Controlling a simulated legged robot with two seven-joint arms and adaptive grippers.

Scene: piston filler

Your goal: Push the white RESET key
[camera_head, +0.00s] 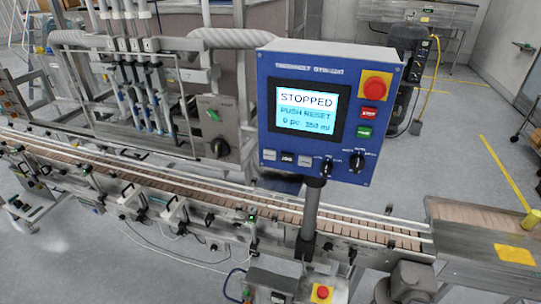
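A blue control panel (350,163) stands on a grey post in the middle of the head view, facing me. Its screen (306,111) reads "STOPPED", "PUSH RESET" and a line that looks like "0 pc 350 ml". Below the screen is a row of small keys: a white key (269,155) at the left, a dark key (288,158) in the middle and a pale key (305,161) at the right. Their lettering is too small to read, so I cannot tell which is RESET. Neither of my grippers is in view.
The panel also has a red mushroom button (375,85) on yellow, a red key (369,113), a green key (364,131) and two black knobs (326,168) (356,161). A conveyor (180,181) runs behind the post (311,211). A lower box has another red button (321,292).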

